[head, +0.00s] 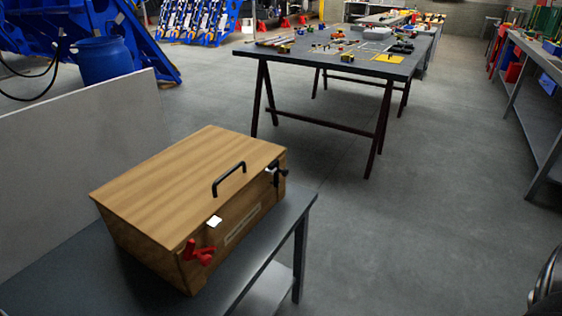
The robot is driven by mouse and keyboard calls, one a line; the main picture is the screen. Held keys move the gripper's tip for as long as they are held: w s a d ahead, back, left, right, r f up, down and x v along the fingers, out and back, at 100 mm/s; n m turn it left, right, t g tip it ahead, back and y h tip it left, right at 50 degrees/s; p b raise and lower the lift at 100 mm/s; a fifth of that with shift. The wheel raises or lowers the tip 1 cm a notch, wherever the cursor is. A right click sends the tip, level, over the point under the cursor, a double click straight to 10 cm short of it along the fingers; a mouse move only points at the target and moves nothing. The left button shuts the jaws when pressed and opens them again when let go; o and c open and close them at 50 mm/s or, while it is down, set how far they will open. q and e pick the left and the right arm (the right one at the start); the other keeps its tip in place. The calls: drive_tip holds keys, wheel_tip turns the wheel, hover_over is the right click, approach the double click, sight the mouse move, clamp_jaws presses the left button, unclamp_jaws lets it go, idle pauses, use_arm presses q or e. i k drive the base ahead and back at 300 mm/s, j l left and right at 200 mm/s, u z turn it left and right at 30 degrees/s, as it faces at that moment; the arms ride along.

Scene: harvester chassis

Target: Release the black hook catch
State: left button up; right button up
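A wooden box (188,177) with a closed lid sits on a dark grey table (68,284) in the left half of the head view. The black hook catch (281,173) is at the right end of the box's front face, near the lid edge. It is small here, and I cannot tell how its hook sits. A red catch (198,252) is at the left end of the same face. A black handle (229,179) and a small white piece (214,221) are between them. Neither gripper's fingertips show.
A pale panel (85,155) stands behind the table. A blue barrel (103,62) is beyond it. A second table (340,62) with tools is farther back, and a long bench (540,110) runs along the right. Open floor (430,210) lies right of the box table.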

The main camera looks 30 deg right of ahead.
sight(276, 163)
drive_tip(key=z, duration=1)
drive_tip(key=u, duration=0.1)
